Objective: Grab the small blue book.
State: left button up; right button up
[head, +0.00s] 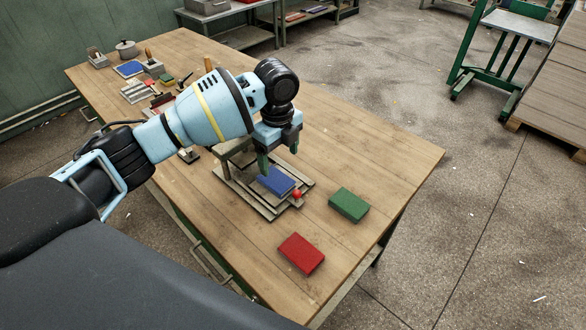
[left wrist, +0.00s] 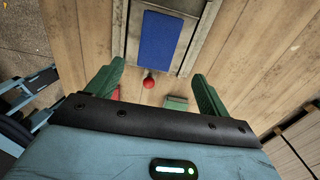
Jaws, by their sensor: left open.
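The small blue book (head: 276,181) lies flat on a grey metal fixture (head: 243,194) on the wooden table. In the left wrist view the blue book (left wrist: 159,38) is ahead of the fingers, near the top edge. My left gripper (head: 278,154) is open and empty, above and just behind the book in the head view. Its two green fingers (left wrist: 156,84) are spread wide in the left wrist view, apart from the book. A red ball knob (head: 297,194) sits at the fixture's near right corner. My right gripper is not in view.
A green book (head: 348,205) and a red book (head: 302,254) lie on the table (head: 395,152), right of and nearer than the fixture. The table's right part is clear.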

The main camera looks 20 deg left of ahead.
aim_at(280, 182)
pick_arm(q)
jog(key=shift+w, duration=0.15)
jog(key=shift+s+f, duration=0.2)
jog(key=shift+s, duration=0.1)
jog(key=shift+f, duration=0.85)
jog(key=shift+w+f, duration=0.1)
jog(key=shift+f, duration=0.1)
jog(key=f, duration=0.4)
jog(key=shift+s, duration=0.35)
jog(key=shift+f, duration=0.55)
jog(key=shift+c, duration=0.3)
